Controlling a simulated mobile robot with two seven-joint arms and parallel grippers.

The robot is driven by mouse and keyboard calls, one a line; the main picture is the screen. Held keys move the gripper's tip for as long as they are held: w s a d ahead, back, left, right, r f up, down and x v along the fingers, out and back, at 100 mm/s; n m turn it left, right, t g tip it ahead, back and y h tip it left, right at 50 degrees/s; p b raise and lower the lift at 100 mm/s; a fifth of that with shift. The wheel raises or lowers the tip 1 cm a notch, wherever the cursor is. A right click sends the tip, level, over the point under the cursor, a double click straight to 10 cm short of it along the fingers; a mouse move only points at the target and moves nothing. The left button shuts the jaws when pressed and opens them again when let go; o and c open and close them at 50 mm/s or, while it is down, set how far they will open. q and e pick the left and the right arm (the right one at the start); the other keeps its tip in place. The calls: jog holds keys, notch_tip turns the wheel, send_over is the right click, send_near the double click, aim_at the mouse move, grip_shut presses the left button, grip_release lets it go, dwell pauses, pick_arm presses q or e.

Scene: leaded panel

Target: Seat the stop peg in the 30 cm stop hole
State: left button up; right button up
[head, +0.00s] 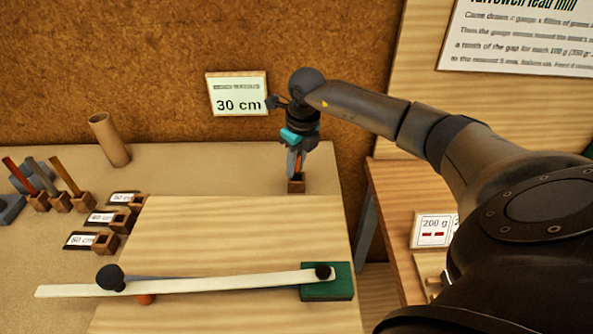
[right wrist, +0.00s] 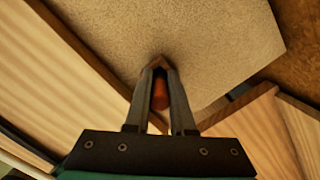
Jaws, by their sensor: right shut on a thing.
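My right gripper (head: 297,168) points down at the back right of the bench and is shut on a red-orange peg, which also shows between the fingers in the right wrist view (right wrist: 160,92). A small brown wooden block (head: 296,187) is right under the fingertips. The peg's lower end is hidden, so I cannot tell how far it is in the block. Three square wooden sockets, the nearest one (head: 106,243) among them, stand by small cm labels (head: 100,217) left of the pale board. The labels are hard to read. My left gripper is not in view.
A sign (head: 238,94) reading 30 cm is on the back wall. A pale bar (head: 200,285) lies across the board (head: 230,230), ending at a green block (head: 342,287). A cardboard tube (head: 110,140) and several coloured pegs in blocks (head: 60,203) stand left.

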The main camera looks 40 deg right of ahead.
grip_shut()
jog(key=shift+r, duration=0.1)
